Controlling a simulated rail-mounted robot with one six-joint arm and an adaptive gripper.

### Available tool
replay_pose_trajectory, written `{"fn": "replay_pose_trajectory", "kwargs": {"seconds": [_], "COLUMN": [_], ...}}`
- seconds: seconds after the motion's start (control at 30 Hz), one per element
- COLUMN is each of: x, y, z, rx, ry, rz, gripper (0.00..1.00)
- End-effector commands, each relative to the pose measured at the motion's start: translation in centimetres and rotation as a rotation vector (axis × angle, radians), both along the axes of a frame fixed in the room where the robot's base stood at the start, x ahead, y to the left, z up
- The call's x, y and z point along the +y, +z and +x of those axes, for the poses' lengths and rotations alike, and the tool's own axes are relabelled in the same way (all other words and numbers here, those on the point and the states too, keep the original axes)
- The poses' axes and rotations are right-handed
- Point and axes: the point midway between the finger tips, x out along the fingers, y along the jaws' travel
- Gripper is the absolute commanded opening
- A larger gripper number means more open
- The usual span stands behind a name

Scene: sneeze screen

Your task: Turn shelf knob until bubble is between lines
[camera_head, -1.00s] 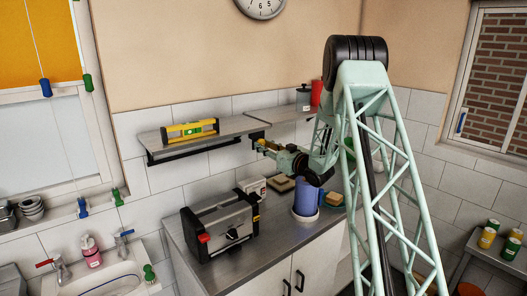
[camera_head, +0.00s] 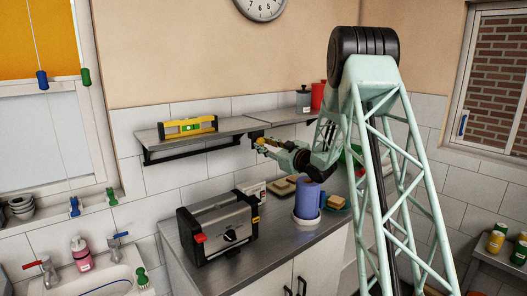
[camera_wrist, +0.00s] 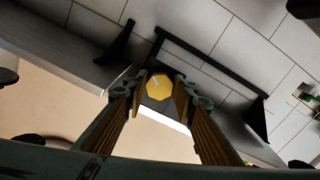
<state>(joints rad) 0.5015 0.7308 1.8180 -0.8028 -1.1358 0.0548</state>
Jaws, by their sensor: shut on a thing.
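A grey shelf (camera_head: 229,126) on black brackets is fixed to the tiled wall. A yellow spirit level (camera_head: 204,124) with a green vial lies along its left part; the bubble is too small to make out. In the wrist view a yellow, many-sided shelf knob (camera_wrist: 159,83) sits between the fingertips. My gripper (camera_head: 260,142) is at the shelf's right end, just below it. In the wrist view my gripper (camera_wrist: 158,90) is closed around the knob from both sides.
The wall under the left shelf is clear.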

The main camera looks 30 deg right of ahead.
Motion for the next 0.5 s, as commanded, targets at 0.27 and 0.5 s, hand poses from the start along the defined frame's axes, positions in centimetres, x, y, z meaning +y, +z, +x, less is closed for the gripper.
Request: {"fn": "replay_pose_trajectory", "kwargs": {"seconds": [0.27, 0.5], "x": [0.05, -0.01], "y": [-0.88, -1.00], "z": [-0.10, -0.08], "rx": [-0.013, -0.030], "ry": [0.001, 0.001], "rz": [-0.097, -0.184], "gripper": [0.14, 0.14]}}
